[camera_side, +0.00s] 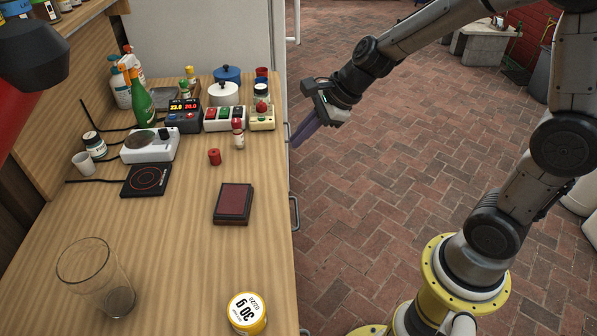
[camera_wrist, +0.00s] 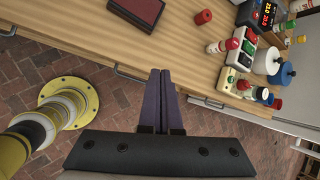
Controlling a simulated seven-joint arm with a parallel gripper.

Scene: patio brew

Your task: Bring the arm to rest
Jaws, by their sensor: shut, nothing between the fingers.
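My gripper (camera_side: 304,133) hangs in the air just past the right edge of the wooden bench, over the brick floor, in the side view. Its purple fingers are together and hold nothing. In the wrist view the shut fingers (camera_wrist: 165,86) point toward the bench edge. My arm reaches in from the right side of the side view, bent at its joints. Nothing touches the fingers.
Open brick floor (camera_side: 370,210) lies right of the bench.

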